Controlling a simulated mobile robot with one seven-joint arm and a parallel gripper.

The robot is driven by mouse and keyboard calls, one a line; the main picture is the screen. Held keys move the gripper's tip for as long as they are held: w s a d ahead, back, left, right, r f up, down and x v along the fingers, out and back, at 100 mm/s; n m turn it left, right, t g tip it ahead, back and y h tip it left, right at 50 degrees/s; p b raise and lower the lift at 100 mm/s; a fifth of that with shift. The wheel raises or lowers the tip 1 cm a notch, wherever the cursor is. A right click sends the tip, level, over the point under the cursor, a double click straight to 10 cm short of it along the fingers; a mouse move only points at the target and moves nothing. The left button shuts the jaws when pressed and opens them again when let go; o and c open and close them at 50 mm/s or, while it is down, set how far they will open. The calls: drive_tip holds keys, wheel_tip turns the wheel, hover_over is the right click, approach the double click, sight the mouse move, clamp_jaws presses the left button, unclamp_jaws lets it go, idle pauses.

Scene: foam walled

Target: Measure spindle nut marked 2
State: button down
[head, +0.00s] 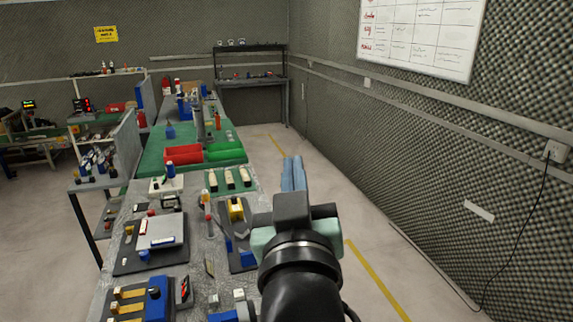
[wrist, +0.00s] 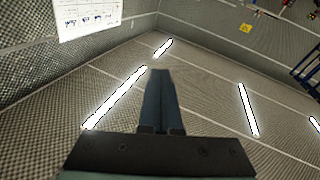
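My gripper (head: 293,160) is raised at the right side of the long workbench (head: 205,283), over the floor, with its blue fingers pointing away from me. In the wrist view the two fingers (wrist: 161,72) lie side by side against each other with nothing between them. I cannot make out a spindle nut or a mark 2; the bench parts are too small to read. A dark fixture with a yellow part (head: 236,208) lies on the bench left of my gripper. A dark board with a grey plate (head: 160,230) lies farther left.
A red bin (head: 183,154) and a green bin (head: 226,150) sit on the green mat farther back. A fixture with brass-coloured bars (head: 128,305) is at the near left. Clear floor (head: 330,205) lies between bench and right wall. A whiteboard (head: 420,35) hangs there.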

drive_tip(key=s+r+m+t, duration=0.1)
drive_tip(key=s+r+t, duration=0.3)
drive_tip(key=r, duration=0.5)
drive_tip(key=s+r+m+t+b, duration=0.1)
drive_tip(key=s+r+t, duration=0.2)
drive_tip(key=s+r, duration=0.6)
drive_tip(key=shift+a+r+t, duration=0.2)
drive_tip(key=shift+a+t, duration=0.2)
drive_tip(key=shift+a, duration=0.05)
drive_tip(key=shift+w, duration=0.1)
drive_tip(key=shift+a, duration=0.1)
